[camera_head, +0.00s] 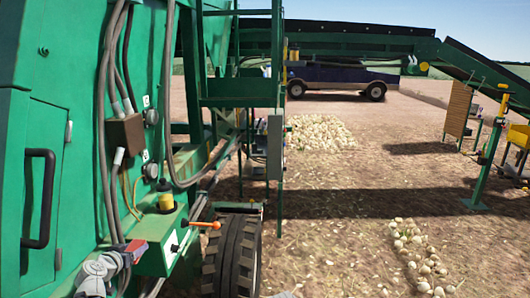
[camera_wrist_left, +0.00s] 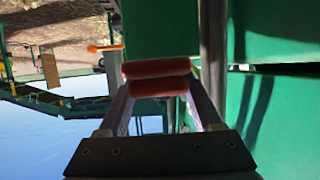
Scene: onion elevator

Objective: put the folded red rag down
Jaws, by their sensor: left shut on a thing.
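The folded red rag (camera_head: 132,248) shows in the head view at the lower left, close to the left side of a small green box (camera_head: 176,246) on the machine. My left gripper (camera_head: 122,255) is shut on the rag. In the wrist view the rag (camera_wrist_left: 157,78) shows as two stacked red folds between the fingertips, with green metal just beyond it. I cannot tell whether the rag touches the box.
An orange-tipped lever (camera_head: 204,225) sticks out to the right of the box. A yellow-and-black knob (camera_head: 165,196) stands on top of it. Hoses (camera_head: 112,120) run down the green panel, which has a black handle (camera_head: 38,198). A tyre (camera_head: 233,256) is below right.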

